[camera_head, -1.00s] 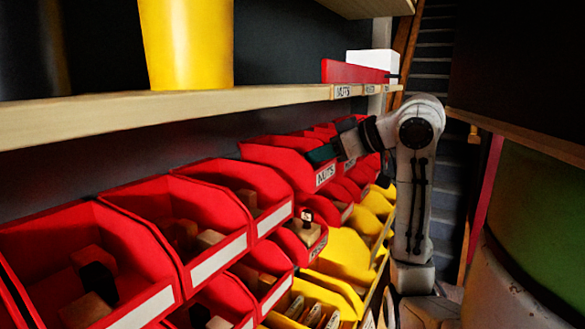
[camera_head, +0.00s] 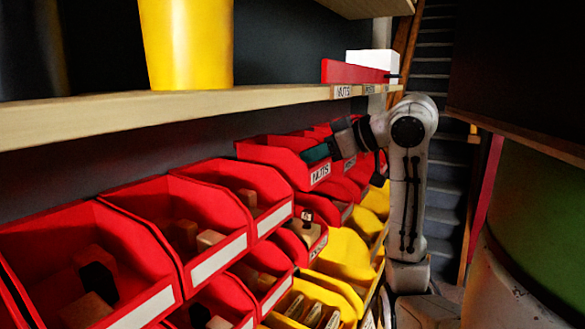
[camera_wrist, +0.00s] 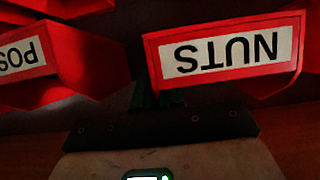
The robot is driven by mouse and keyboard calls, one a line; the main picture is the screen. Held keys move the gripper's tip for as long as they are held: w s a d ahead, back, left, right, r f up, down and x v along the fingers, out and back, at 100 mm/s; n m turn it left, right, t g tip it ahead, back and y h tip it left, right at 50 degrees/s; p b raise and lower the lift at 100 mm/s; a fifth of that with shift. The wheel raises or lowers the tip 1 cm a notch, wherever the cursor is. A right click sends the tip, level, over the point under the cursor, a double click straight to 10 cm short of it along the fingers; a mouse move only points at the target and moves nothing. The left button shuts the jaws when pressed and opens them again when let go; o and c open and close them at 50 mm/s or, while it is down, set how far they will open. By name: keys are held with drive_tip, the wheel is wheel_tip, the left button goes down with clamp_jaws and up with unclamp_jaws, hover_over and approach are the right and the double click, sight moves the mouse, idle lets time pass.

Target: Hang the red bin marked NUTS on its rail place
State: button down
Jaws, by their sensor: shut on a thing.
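The red bin marked NUTS (camera_head: 272,155) is in the upper row, just under the wooden shelf, with its white label facing the aisle. In the wrist view the NUTS bin (camera_wrist: 155,62) shows close up, its label upside down. My gripper (camera_head: 318,154) has its dark green fingers shut on the bin's near side wall, above the label. In the wrist view the fingers (camera_wrist: 156,95) reach up to the bin's front edge and their tips are hidden. I cannot tell whether the bin's back touches its rail, which is hidden.
Several red bins (camera_head: 215,205) with blocks stand left of it and below, yellow bins (camera_head: 345,255) lower. A wooden shelf (camera_head: 200,101) with a NUTS tag (camera_head: 343,91) runs close above. A red bin marked POS (camera_wrist: 60,60) sits beside it in the wrist view.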

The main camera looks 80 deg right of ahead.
drive_tip(key=shift+f+b, duration=0.55)
drive_tip(key=shift+f, duration=0.3)
idle(0.6)
drive_tip(key=c, duration=1.2)
unclamp_jaws()
drive_tip(key=shift+o, duration=0.2)
drive_tip(key=b+v, duration=0.1)
drive_tip(key=v, duration=1)
drive_tip(key=shift+f, duration=0.15)
